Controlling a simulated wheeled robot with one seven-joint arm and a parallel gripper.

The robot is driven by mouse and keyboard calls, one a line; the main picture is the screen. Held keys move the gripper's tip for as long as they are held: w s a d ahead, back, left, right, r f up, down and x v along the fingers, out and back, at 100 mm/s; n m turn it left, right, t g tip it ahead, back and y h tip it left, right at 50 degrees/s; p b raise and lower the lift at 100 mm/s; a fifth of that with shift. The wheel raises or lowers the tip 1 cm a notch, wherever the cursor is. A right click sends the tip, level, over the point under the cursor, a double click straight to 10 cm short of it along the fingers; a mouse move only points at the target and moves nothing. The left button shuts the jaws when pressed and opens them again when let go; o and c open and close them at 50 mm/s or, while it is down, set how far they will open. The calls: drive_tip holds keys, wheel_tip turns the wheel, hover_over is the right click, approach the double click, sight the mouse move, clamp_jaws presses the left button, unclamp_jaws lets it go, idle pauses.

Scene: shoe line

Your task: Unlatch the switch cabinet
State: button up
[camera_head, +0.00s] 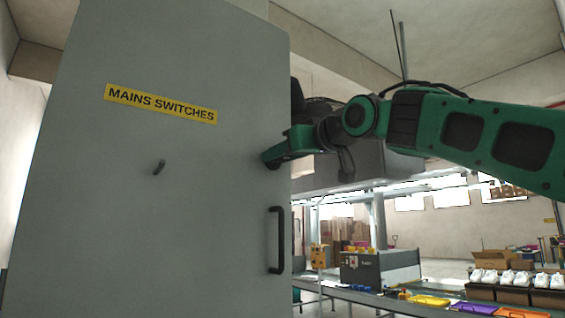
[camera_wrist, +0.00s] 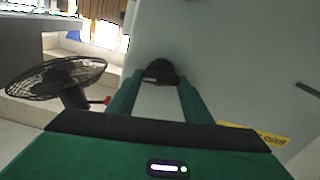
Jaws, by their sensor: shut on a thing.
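The grey switch cabinet (camera_head: 100,230) fills the left of the head view, with a yellow "MAINS SWITCHES" label (camera_head: 160,104) on its door. A small dark lever (camera_head: 159,167) sits mid-door, and a black pull handle (camera_head: 277,240) stands upright at the lower right. My gripper (camera_head: 268,158) is at the door's right side, above the pull handle. In the wrist view my gripper (camera_wrist: 157,82) is shut on a dark latch knob (camera_wrist: 160,68) on the door face. My gripper hides the knob in the head view. The door looks flush with the cabinet.
A black fan (camera_wrist: 57,78) stands left of my gripper in the wrist view. To the right of the cabinet, a work line holds a grey box (camera_head: 365,271), coloured trays (camera_head: 430,300) and several white shoes (camera_head: 515,279).

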drive_tip(key=shift+d+m, duration=0.15)
drive_tip(key=shift+m, duration=0.95)
drive_tip(key=o, duration=1.1)
drive_tip(key=shift+c, duration=0.2)
drive_tip(key=v, duration=1)
drive_tip(key=shift+s+d, duration=0.2)
drive_tip(key=shift+d, duration=0.05)
